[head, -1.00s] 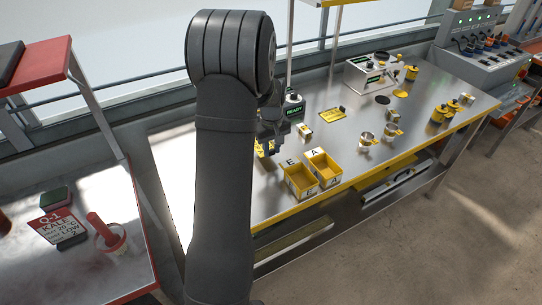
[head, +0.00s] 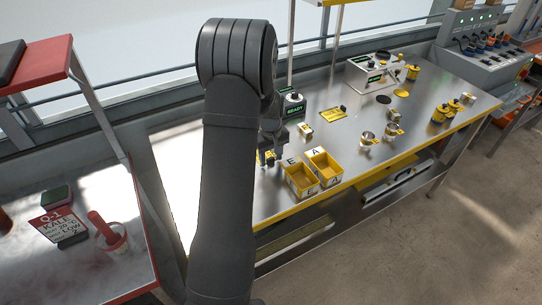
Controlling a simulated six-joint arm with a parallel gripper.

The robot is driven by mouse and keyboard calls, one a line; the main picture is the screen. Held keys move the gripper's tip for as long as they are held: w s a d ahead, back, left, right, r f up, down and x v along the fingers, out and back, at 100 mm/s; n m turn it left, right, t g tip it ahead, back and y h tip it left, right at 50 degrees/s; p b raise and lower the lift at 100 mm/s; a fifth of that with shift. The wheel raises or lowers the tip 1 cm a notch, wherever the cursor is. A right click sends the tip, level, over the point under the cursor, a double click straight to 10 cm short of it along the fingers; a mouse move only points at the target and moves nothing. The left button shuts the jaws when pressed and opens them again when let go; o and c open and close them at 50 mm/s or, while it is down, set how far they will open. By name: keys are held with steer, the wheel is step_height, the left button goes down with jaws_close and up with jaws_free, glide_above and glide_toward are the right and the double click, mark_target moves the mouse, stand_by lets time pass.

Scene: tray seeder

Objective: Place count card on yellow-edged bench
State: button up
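The yellow-edged bench (head: 262,217) has a bare steel top and runs from the centre to the right. My gripper (head: 270,158) is low over its left part, left of two yellow bins, and my arm hides much of it. A small yellow piece (head: 262,157) with dark marks shows at the fingers. It may be the count card, but I cannot tell whether it is held or lies on the bench. A flat yellow plate (head: 333,112) with dark print lies farther back on the bench.
Yellow bins marked E (head: 300,180) and A (head: 323,166) stand at the front edge. Metal cups (head: 367,139) and yellow-black canisters (head: 439,114) stand to the right. A READY device (head: 293,107) is behind my gripper. A red-edged bench (head: 140,290) with a red sign (head: 57,226) is at left.

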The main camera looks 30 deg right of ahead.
step_height(320, 180, up, 12)
steer(key=shift+r, duration=0.15)
stand_by(0.5)
step_height(320, 180, down, 13)
steer(key=shift+r, duration=2.2)
steer(key=shift+f, duration=0.1)
